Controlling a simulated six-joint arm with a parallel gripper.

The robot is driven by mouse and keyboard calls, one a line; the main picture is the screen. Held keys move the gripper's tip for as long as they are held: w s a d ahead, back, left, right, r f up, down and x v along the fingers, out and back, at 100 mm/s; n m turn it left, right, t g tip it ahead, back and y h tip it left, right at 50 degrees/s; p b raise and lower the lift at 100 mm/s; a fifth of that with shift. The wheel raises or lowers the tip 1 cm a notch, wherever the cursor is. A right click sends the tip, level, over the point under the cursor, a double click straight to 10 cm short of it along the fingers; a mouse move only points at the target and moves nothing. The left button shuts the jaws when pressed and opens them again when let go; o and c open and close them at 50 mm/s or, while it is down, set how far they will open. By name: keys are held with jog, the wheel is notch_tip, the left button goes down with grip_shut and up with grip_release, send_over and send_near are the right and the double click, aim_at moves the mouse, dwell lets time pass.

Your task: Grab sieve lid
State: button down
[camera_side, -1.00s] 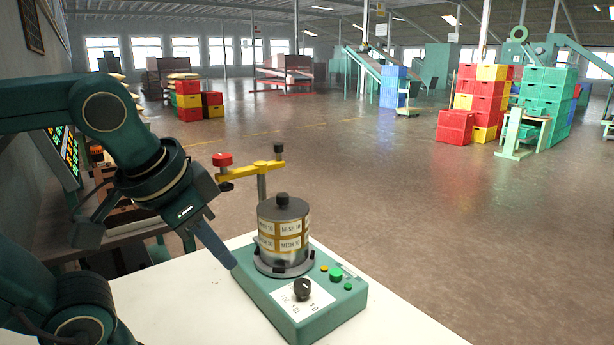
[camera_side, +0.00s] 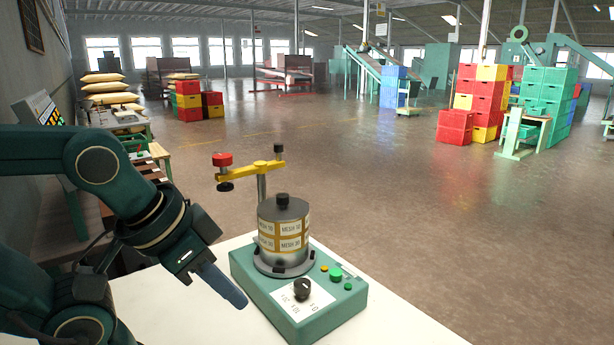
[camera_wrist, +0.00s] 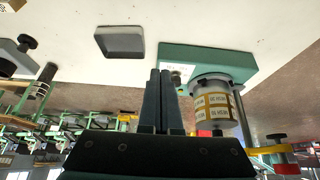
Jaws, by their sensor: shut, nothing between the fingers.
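The sieve lid (camera_side: 283,208) is a dark grey disc with a black knob, seated on top of the sieve stack. The sieve stack (camera_side: 284,237) is a metal cylinder with yellow-edged mesh labels, upright on the green shaker base (camera_side: 325,318). The stack also shows, inverted, in the wrist view (camera_wrist: 216,106), where the lid is hard to make out. My gripper (camera_side: 240,302) is shut and empty, left of the shaker base and well below the lid. In the wrist view its fingers (camera_wrist: 160,74) lie together, beside the stack.
A yellow clamp arm (camera_side: 250,171) with a red knob stands on a post behind the stack, swung left of the lid. A grey tray (camera_wrist: 119,42) lies on the white table (camera_wrist: 200,20). Stacked crates (camera_side: 480,100) are far off on the floor.

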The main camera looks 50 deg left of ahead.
jog(key=c, duration=0.9)
grip_release()
jog(key=shift+o, duration=0.2)
